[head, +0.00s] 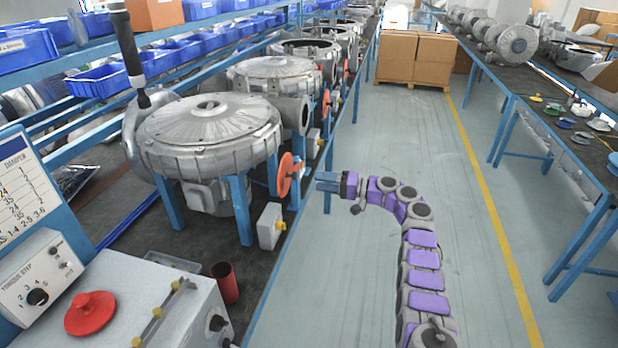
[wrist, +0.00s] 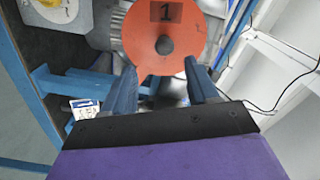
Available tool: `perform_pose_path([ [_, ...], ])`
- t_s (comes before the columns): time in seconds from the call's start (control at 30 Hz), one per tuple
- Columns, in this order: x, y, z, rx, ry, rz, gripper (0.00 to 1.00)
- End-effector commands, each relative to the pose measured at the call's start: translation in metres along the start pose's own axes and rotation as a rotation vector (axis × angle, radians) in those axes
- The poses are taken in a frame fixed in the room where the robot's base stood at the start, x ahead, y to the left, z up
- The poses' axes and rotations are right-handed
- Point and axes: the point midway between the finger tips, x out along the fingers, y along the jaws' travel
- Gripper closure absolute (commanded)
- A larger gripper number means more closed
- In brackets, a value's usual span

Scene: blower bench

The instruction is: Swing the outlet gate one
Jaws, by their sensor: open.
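The outlet gate one is an orange-red disc with a dark hub. In the wrist view the disc (wrist: 160,30) carries a label with "1" and stands just beyond my fingers. In the head view the gate (head: 285,174) is on the right side of the nearest grey blower (head: 210,130), at the bench edge. My gripper (head: 322,182) is just right of the disc, its fingers pointing at it. In the wrist view my gripper (wrist: 163,88) is open, one finger on each side below the disc, with nothing between them. Whether a fingertip touches the disc is unclear.
A control box (head: 135,300) with a red button and a dark red cup (head: 225,283) are nearer. More blowers line the bench behind. The aisle floor (head: 385,140) is clear.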

Motion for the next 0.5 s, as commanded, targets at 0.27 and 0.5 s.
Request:
perform_pose_path([
  [0.27, -0.064, 0.0, -0.002, 0.003, 0.001, 0.003, 0.41],
  [0.5, -0.09, 0.002, -0.002, 0.001, -0.005, 0.004, 0.41],
])
